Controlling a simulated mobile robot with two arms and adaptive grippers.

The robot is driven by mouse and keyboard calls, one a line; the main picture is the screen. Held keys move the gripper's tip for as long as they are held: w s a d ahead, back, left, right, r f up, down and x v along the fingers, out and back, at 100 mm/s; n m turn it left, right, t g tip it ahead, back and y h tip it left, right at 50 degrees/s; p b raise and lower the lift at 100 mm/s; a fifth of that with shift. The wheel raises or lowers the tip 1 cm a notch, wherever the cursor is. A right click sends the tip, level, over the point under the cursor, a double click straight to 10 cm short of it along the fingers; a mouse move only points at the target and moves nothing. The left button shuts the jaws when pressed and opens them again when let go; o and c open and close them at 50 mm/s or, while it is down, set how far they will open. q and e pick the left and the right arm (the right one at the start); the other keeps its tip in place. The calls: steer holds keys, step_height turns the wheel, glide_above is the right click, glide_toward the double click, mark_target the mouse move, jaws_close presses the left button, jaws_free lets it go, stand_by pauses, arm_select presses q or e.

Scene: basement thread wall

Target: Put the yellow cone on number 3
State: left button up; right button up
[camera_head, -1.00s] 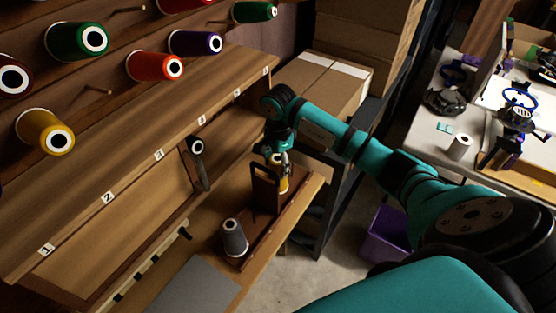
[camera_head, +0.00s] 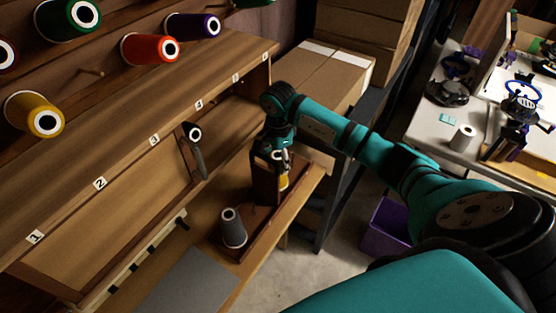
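A yellow cone (camera_head: 283,181) is at the far end of a wooden tray (camera_head: 268,222), beside an upright wooden piece and partly hidden. My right gripper (camera_head: 280,158) points down right at the top of this cone. The fingers are small and dark, so I cannot tell whether they are closed on it. Another yellow cone (camera_head: 33,115) lies sideways on the wall at the left. The number 3 label (camera_head: 154,140) is on the wooden ledge below the pegs, with a bare peg (camera_head: 90,73) on the wall above the ledge. My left gripper is out of view.
A grey cone (camera_head: 233,228) stands at the tray's near end. A black-and-white spool (camera_head: 193,133) sits by the ledge. Green (camera_head: 68,18), red (camera_head: 150,49) and purple (camera_head: 193,26) cones are on the wall. Cardboard boxes (camera_head: 325,75) stand behind my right arm.

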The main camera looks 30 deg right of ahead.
steer(key=shift+f, duration=0.15)
stand_by(0.3)
steer(key=shift+f+b, duration=0.25)
steer(key=shift+b, duration=0.15)
steer(key=shift+r, duration=0.1)
steer(key=o, duration=1.1)
steer(key=shift+o, duration=0.2)
steer(key=shift+r, duration=0.1)
step_height(320, 180, up, 12)
